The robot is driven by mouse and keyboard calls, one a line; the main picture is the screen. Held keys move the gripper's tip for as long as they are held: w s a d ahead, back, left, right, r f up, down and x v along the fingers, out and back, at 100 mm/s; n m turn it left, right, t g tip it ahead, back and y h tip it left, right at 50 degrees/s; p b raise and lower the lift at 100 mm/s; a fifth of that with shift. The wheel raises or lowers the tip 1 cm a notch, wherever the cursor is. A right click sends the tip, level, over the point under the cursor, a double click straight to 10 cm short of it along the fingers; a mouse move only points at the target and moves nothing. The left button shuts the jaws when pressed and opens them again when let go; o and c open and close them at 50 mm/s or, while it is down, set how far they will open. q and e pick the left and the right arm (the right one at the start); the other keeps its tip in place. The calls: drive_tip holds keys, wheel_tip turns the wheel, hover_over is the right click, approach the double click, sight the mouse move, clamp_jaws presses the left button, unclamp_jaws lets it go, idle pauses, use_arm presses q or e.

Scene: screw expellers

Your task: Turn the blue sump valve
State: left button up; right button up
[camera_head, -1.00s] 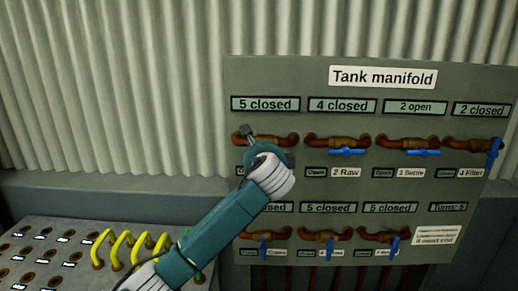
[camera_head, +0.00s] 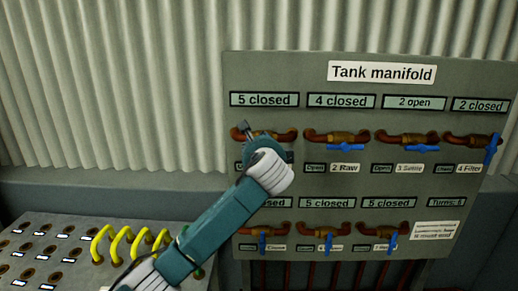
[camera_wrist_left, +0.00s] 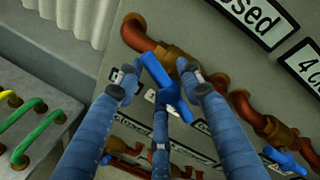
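The Tank manifold panel (camera_head: 300,200) carries two rows of brown pipe valves with blue handles. My left gripper (camera_head: 243,131) is at the upper-left valve (camera_head: 282,135) and hides its handle and most of its label in the head view, so I cannot read the name Sump. In the left wrist view the blue handle (camera_wrist_left: 160,75) lies between the spread fingers of my left gripper (camera_wrist_left: 158,84). Gaps show beside the handle, and I cannot tell whether any finger touches it. The display above that valve reads "5 closed". My right gripper is out of view.
To the right are the Raw valve (camera_head: 340,137), another valve (camera_head: 410,140) and the Filter valve (camera_head: 480,142). Lower-row valves (camera_head: 330,232) hang below. A sloped console (camera_head: 30,250) with yellow cables (camera_head: 118,245) stands at lower left.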

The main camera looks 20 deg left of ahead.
use_arm(q)
drive_tip(key=v, duration=1.1)
drive_tip(key=shift+s+d, duration=0.15)
drive_tip(key=shift+s, duration=0.1)
drive_tip(key=shift+r, duration=0.1)
drive_tip(key=s+d+p, duration=0.2)
drive_tip(key=s+p, duration=0.1)
drive_tip(key=s, duration=0.4)
drive_tip(key=shift+s, duration=0.4)
drive_tip(key=shift+w+d, duration=0.1)
